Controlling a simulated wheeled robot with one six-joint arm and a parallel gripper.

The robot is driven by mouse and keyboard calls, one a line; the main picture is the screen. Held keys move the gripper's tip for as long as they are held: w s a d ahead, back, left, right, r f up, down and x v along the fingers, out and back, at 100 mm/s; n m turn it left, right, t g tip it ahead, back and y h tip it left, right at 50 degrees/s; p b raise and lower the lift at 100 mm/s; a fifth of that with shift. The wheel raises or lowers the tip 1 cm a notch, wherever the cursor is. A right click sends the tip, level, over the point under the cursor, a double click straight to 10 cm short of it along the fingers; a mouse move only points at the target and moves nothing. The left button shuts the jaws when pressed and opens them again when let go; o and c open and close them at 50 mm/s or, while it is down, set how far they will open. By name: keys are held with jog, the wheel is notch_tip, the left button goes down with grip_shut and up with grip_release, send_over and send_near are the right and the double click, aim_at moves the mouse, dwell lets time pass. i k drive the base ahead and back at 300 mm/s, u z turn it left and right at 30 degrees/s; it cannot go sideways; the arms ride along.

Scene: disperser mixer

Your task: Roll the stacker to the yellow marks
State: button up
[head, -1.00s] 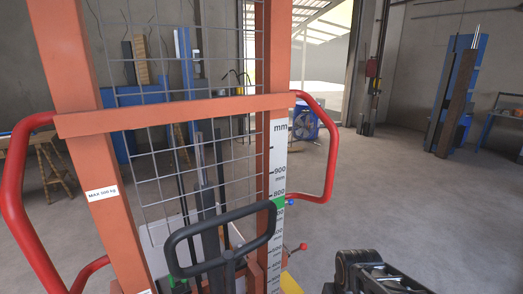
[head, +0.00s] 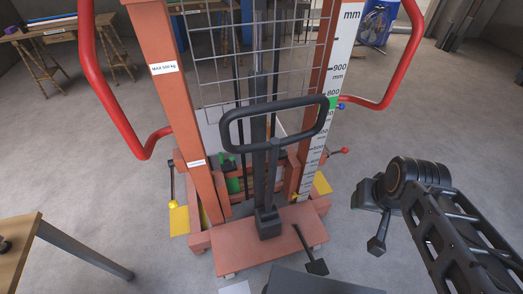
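The stacker (head: 170,110) stands upright right in front of me, with orange-red posts, a wire mesh and a height scale (head: 325,110). Its black loop handle (head: 275,125) rises at the middle. Red side handles, left (head: 97,90) and right (head: 400,80), curve out from the posts. Yellow patches lie low beside the base, left (head: 180,221) and right (head: 322,184); I cannot tell whether they are floor marks or stacker parts.
A wooden table (head: 20,240) stands close at the lower left. A workbench (head: 60,32) with trestle legs is at the back left. A blue fan (head: 378,22) stands behind on the right. A black pedal (head: 314,264) sticks out from the stacker's base toward me. Grey floor is open at the right.

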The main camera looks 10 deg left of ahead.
aim_at(238, 246)
jog(key=z, duration=0.05)
jog(key=k, duration=0.5)
jog(key=u, duration=1.6)
jog(key=i, duration=0.3)
jog(key=u, duration=0.5)
